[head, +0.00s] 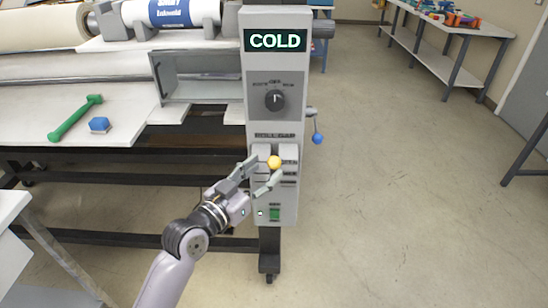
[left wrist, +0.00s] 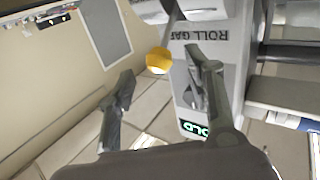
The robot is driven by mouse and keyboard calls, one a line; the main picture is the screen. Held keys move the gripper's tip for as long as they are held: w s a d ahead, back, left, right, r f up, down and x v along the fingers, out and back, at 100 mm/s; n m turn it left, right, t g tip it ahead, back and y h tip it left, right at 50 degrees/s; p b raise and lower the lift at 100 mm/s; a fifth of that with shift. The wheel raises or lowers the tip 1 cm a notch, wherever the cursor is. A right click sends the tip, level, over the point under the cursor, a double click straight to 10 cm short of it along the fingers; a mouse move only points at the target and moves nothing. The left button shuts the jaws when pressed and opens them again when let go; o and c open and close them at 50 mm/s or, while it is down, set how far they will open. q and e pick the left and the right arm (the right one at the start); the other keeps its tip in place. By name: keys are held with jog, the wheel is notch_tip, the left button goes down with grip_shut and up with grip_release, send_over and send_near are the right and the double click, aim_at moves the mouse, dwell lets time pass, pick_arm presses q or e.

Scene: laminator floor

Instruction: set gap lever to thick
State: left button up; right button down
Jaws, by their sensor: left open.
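The gap lever ends in a yellow ball knob (head: 274,162), on the lower front of the laminator's grey control panel (head: 274,120). Its labels are too small to read in the head view, so its setting cannot be told. My left gripper (head: 265,170) is open, its two fingers pointing at the knob from the lower left. In the left wrist view the knob (left wrist: 158,61) appears between the open fingertips, beyond or level with them; contact cannot be told. The panel there reads "ROLL GA…" upside down. My right gripper is not in view.
A display (head: 275,40) reads COLD above a black dial (head: 275,100). A blue-knobbed crank (head: 318,138) sticks out on the panel's right side.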

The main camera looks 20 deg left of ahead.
aim_at(270, 166)
pick_arm(q)
jog(key=x, duration=0.5)
jog(key=shift+s, duration=0.1)
grip_shut()
dwell(0.5)
jog(key=shift+f, duration=0.1)
